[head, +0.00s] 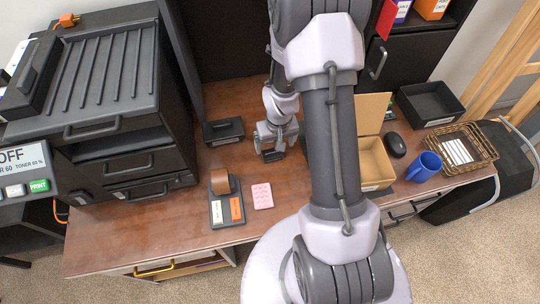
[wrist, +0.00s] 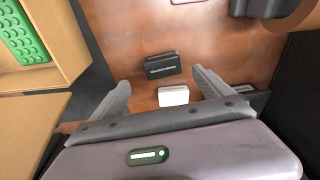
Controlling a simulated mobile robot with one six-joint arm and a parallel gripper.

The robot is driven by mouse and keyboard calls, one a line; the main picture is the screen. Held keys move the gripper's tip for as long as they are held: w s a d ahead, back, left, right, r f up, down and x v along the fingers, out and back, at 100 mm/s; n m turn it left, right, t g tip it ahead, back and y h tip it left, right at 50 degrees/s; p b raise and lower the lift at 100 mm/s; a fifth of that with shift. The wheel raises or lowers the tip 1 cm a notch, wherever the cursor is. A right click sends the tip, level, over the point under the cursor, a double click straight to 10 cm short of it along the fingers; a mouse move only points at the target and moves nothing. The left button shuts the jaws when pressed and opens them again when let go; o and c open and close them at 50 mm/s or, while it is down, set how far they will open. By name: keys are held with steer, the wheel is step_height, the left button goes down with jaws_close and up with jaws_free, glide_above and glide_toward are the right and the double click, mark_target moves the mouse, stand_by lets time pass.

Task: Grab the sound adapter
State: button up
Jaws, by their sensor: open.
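My gripper (wrist: 161,82) is open, pointing down over the desk, with its two fingers spread apart. In the wrist view a small black box with white lettering (wrist: 162,67) lies on the desk just beyond the fingertips. A small white block (wrist: 173,96) lies nearer, between the fingers, and its near side is close to the gripper body. Neither is held. The lettering is too small to read, so I cannot tell for sure which one is the sound adapter. In the head view my gripper (head: 270,145) is low over the desk's middle, and both small items are hidden there.
An open cardboard box (head: 375,160) stands to the right, holding a green item (wrist: 22,38). A black box (head: 224,131) stands left of my gripper. A tape dispenser (head: 225,205) and pink notes (head: 262,196) lie in front. A mouse (head: 396,145) and blue mug (head: 424,166) are further right.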

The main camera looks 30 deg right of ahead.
mark_target(272, 153)
steer(key=f+b, duration=0.1)
steer(key=f, duration=0.3)
steer(key=w+f+b, duration=0.1)
steer(key=f, duration=0.1)
steer(key=shift+a+b, duration=0.15)
steer(key=shift+b, duration=0.2)
steer(key=shift+r, duration=0.1)
